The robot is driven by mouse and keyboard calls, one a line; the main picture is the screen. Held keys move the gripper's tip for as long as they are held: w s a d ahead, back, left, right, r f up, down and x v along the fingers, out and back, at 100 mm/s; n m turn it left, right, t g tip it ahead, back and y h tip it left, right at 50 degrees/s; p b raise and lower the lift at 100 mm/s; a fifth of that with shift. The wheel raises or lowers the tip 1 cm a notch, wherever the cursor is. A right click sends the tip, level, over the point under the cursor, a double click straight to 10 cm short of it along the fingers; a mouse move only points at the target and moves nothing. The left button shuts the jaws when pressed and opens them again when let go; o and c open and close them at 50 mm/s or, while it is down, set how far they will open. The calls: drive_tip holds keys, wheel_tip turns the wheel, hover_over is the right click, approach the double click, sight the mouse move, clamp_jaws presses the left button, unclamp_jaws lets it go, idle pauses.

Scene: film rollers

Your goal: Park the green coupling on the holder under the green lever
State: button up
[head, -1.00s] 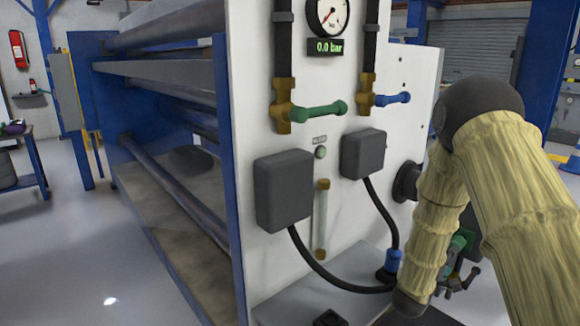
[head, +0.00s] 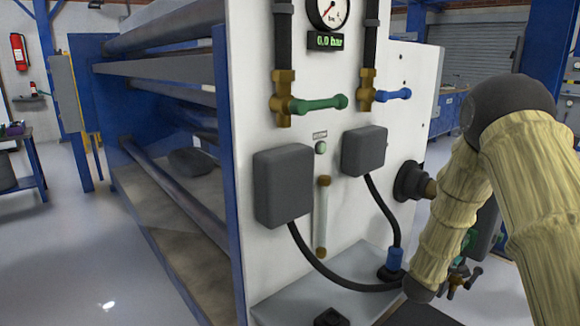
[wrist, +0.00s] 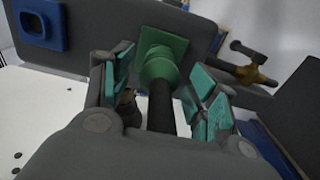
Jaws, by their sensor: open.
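The green coupling (wrist: 163,66) shows in the wrist view, with a dark hose (wrist: 161,108) running from it down between my fingers. It sits against a square green plate (wrist: 178,44) on a dark grey panel; how deeply it is seated is hidden. My gripper (wrist: 164,88) is open, its teal pads on either side of the hose and just behind the coupling. In the head view the green lever (head: 318,104) points right from a brass valve on the white panel. My arm mostly hides the coupling there.
A square blue holder (wrist: 40,24) with a dark opening is on the same grey panel. A brass fitting (wrist: 251,75) stands out to the right. In the head view a blue lever (head: 393,95) is beside the green one, and a blue coupling (head: 394,260) stands on the grey ledge (head: 285,302).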

drive_tip(key=p+x, duration=0.1)
drive_tip(key=x, duration=0.2)
drive_tip(key=shift+w+d, duration=0.2)
drive_tip(key=shift+w+d+p, duration=0.3)
drive_tip(key=shift+w+d, duration=0.1)
drive_tip(key=shift+d, duration=0.1)
drive_tip(key=shift+p, duration=0.85)
idle(0.9)
clamp_jaws()
drive_tip(key=shift+s+a, duration=0.1)
drive_tip(key=shift+a, duration=0.05)
drive_tip(key=shift+p+v, duration=1.1)
drive_tip(key=shift+v, duration=1.65)
